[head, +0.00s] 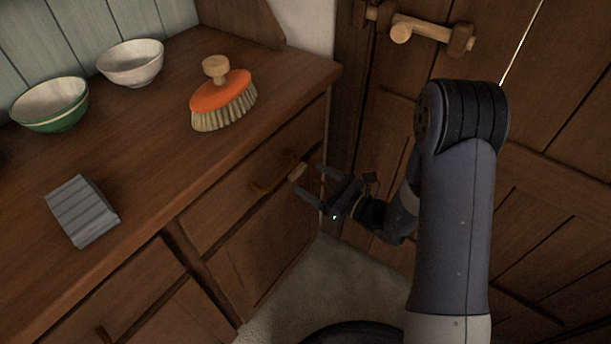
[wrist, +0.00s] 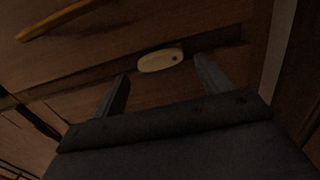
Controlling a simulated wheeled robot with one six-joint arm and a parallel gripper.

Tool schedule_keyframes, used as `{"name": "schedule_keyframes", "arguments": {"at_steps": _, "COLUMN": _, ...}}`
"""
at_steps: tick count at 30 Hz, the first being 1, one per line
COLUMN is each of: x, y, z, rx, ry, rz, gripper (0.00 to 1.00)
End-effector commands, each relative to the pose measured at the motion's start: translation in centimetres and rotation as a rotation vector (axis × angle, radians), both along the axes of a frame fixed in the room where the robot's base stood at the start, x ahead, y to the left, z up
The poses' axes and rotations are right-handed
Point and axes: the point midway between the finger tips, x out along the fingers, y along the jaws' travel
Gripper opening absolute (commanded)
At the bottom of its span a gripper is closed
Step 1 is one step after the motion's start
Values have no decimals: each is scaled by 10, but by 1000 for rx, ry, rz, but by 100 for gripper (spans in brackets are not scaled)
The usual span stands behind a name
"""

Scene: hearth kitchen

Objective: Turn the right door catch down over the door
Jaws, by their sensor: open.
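The right door catch (head: 297,171) is a small pale wooden turn-button on the cabinet front, near its right end. In the wrist view the catch (wrist: 158,61) lies nearly level, slightly tilted, with a dark pivot spot near its right end. It sits on the rail between the drawer and the cabinet door (head: 255,262) below. My gripper (head: 309,180) is open and empty, facing the cabinet front. In the wrist view the catch shows between and just beyond the fingertips (wrist: 160,68); I cannot tell whether they touch it.
A drawer handle (head: 266,187) is left of the catch. On the counter (head: 150,170) are an orange brush (head: 220,92), a grey ribbed block (head: 82,211), a green bowl (head: 50,105) and a white bowl (head: 131,62). A large wooden door with a peg latch (head: 430,30) stands right.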

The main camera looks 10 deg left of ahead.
Motion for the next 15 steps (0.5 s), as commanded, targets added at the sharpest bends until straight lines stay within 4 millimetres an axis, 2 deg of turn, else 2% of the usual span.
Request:
{"name": "schedule_keyframes", "arguments": {"at_steps": 3, "x": 6, "y": 17, "z": 0, "rx": 0, "ry": -2, "rz": 3, "gripper": 73}}
{"name": "schedule_keyframes", "arguments": {"at_steps": 6, "x": 10, "y": 25, "z": 0, "rx": 0, "ry": -1, "rz": 2, "gripper": 73}}
{"name": "schedule_keyframes", "arguments": {"at_steps": 15, "x": 13, "y": 30, "z": 0, "rx": 1, "ry": 1, "rz": -1, "gripper": 73}}
